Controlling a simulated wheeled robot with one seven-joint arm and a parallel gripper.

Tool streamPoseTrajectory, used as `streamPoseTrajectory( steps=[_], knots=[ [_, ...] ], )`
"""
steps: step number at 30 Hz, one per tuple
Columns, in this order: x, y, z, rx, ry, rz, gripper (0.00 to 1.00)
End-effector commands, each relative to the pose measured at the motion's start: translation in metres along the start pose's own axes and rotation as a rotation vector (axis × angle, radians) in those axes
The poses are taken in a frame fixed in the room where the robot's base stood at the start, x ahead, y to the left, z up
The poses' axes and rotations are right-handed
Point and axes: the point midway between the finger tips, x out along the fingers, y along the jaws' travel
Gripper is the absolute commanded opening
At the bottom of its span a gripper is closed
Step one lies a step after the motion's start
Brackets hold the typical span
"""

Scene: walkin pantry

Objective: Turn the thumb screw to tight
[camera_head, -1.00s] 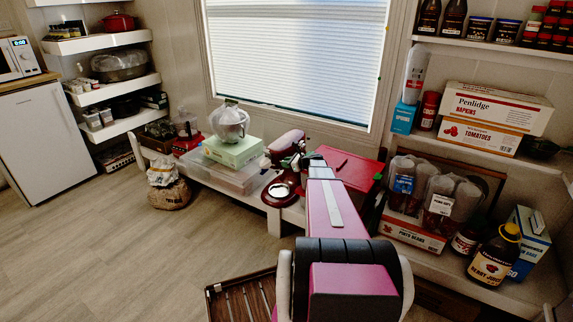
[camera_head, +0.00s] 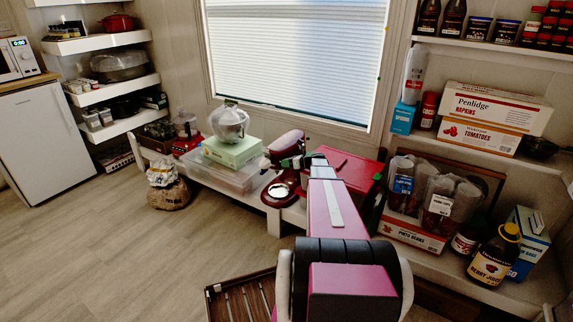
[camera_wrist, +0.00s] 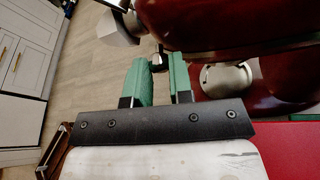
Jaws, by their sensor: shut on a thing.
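A dark red stand mixer (camera_head: 287,142) stands on the low white shelf under the window; its red body also fills the top of the wrist view (camera_wrist: 225,22). The thumb screw (camera_wrist: 158,60) is a small dark knob at the side of the mixer, between the tips of my green fingers. My gripper (camera_wrist: 160,72) is shut on it. In the head view my gripper (camera_head: 298,161) is at the mixer's side, partly hidden by my arm. The screw cannot be made out there.
A red box (camera_head: 350,170) lies close to the right of the mixer. A green box (camera_head: 232,151) on a clear bin is to the left. A slatted crate (camera_head: 240,298) is on the floor; the floor at left is open.

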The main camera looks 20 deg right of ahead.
Motion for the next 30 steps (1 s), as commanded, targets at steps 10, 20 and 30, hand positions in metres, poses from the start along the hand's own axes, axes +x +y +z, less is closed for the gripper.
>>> streamPoseTrajectory(
  steps=[10, 20, 30],
  knots=[
    [0.000, 0.001, -0.001, -0.001, 0.001, 0.001, 0.46],
    [-0.004, 0.000, 0.000, -0.001, 0.000, -0.001, 0.46],
    [-0.059, 0.002, 0.000, -0.001, -0.001, -0.002, 0.46]
  ],
)
